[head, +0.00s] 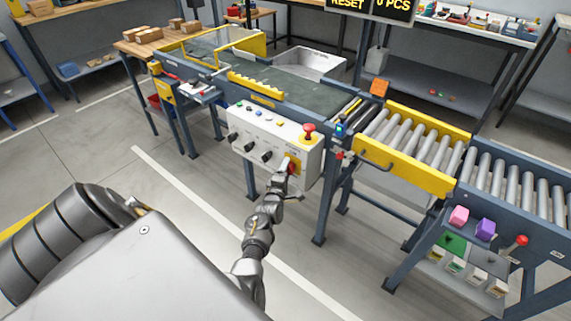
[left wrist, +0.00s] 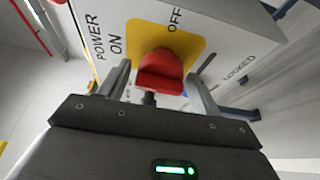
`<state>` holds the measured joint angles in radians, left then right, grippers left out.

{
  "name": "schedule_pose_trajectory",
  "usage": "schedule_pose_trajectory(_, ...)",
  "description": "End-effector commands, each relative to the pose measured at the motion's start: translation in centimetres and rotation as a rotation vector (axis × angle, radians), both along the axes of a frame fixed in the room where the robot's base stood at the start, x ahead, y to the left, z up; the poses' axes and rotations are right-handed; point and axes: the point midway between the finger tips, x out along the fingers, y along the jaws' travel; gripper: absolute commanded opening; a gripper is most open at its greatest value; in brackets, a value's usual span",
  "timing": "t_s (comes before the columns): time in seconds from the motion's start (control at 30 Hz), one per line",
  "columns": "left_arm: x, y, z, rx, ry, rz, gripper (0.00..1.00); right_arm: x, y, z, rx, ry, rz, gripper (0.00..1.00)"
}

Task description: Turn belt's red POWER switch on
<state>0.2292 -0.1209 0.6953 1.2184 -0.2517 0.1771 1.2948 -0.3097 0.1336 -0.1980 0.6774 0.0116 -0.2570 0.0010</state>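The red POWER switch (left wrist: 160,72) is a rotary knob on a yellow plate (left wrist: 196,46) with OFF and ON lettering, on the white control box (head: 262,139). In the head view the red switch (head: 293,169) is at the box's lower right, partly hidden by my gripper. My left gripper (head: 285,176) is at the switch. In the left wrist view its two fingers (left wrist: 160,90) stand apart, one on each side of the knob, with gaps showing. Whether a fingertip touches the knob, I cannot tell. I cannot tell exactly which mark the knob points to. My right gripper is not in view.
A red mushroom button (head: 309,129) on a yellow base sits on top of the box. Black knobs (head: 250,145) line its front. The green belt (head: 290,92) lies behind, and a roller conveyor (head: 405,135) with a yellow guard is to the right. The floor in front is clear.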

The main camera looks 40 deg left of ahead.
Motion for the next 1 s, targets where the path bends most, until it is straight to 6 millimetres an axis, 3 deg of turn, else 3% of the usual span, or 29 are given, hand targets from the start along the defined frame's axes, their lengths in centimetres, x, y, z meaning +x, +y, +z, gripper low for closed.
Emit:
schedule_pose_trajectory(0.37,-0.4,-0.1,0.1,0.001,0.002,0.001,0.69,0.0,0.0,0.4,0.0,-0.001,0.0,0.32)
schedule_pose_trajectory(0.57,-3.2,-1.4,0.5,0.0,0.005,0.001,0.69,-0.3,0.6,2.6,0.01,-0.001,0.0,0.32)
schedule_pose_trajectory(0.8,-7.5,-3.3,0.4,0.001,0.004,0.001,0.69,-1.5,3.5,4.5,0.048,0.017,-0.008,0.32)
schedule_pose_trajectory(1.0,-9.5,-4.2,0.2,0.001,0.0,0.0,0.69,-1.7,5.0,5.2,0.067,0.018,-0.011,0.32)
